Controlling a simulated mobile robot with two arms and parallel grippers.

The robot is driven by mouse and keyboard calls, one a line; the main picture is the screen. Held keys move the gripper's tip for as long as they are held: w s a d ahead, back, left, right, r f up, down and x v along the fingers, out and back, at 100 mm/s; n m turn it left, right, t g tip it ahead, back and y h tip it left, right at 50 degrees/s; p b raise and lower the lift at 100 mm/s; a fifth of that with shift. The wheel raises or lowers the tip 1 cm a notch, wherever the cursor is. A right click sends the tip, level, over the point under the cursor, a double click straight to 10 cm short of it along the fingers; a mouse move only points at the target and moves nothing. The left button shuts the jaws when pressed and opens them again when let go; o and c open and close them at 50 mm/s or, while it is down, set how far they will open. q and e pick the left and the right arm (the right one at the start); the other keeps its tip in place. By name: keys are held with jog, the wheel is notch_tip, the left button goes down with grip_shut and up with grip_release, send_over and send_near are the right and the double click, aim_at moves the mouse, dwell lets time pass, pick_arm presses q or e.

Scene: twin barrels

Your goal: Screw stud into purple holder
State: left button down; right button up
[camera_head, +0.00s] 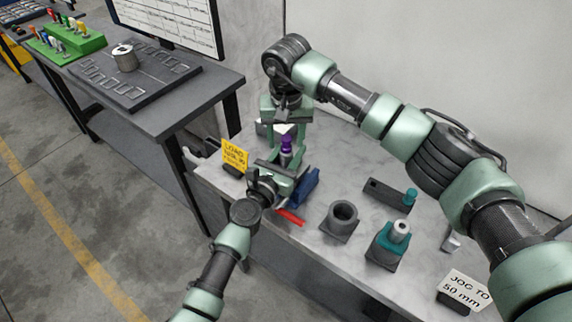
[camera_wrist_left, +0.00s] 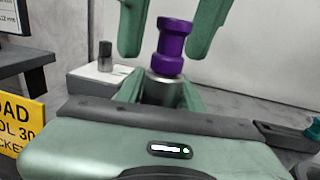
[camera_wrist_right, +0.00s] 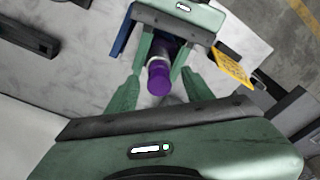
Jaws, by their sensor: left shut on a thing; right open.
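The purple holder (camera_head: 286,147) stands upright between my two grippers, with a grey cylindrical part below its purple, waisted body (camera_wrist_left: 173,45). My left gripper (camera_head: 284,166) is shut on it, with its fingers around the grey lower part in the left wrist view. My right gripper (camera_head: 287,132) points down from above, open. Its fingers stand on either side of the purple top without visible contact, also in the right wrist view (camera_wrist_right: 158,84). I cannot identify the stud for certain; a small dark cylinder (camera_wrist_left: 105,56) stands on a white block behind the holder.
A yellow sign (camera_head: 235,155) stands close to the left gripper. A blue part (camera_head: 305,187) and a red piece (camera_head: 291,217) lie just right of it. A grey socket (camera_head: 342,218), a teal holder in a dark base (camera_head: 388,243) and a dark block (camera_head: 386,193) occupy the bench's right.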

grip_shut()
jog(key=m+h, duration=0.1)
jog(key=m, duration=0.5)
jog(key=shift+m, duration=0.4)
jog(key=m, duration=0.3)
jog(key=m+g, duration=0.1)
jog(key=m, duration=0.3)
jog(key=shift+h, duration=0.3)
jog(key=m, duration=0.5)
jog(key=shift+g, duration=0.4)
jog(key=m, duration=0.3)
jog(key=m+g, duration=0.1)
jog(key=m, duration=0.7)
jog(key=shift+y, duration=0.4)
jog(key=m, duration=0.6)
jog(key=shift+m+g+y, duration=0.3)
jog(key=shift+m+y, duration=0.1)
jog(key=m, duration=0.4)
jog(key=shift+y, duration=0.3)
jog(key=m, duration=0.4)
jog(key=shift+w+d, duration=0.1)
jog(key=m+y, duration=0.1)
jog(key=m, duration=0.3)
jog(key=shift+t, duration=0.4)
jog(key=m, duration=0.3)
jog(key=shift+m+t, duration=0.3)
jog(key=shift+m, duration=0.1)
jog(key=m+t, duration=0.1)
jog(key=m, duration=0.6)
jog(key=shift+f, duration=0.1)
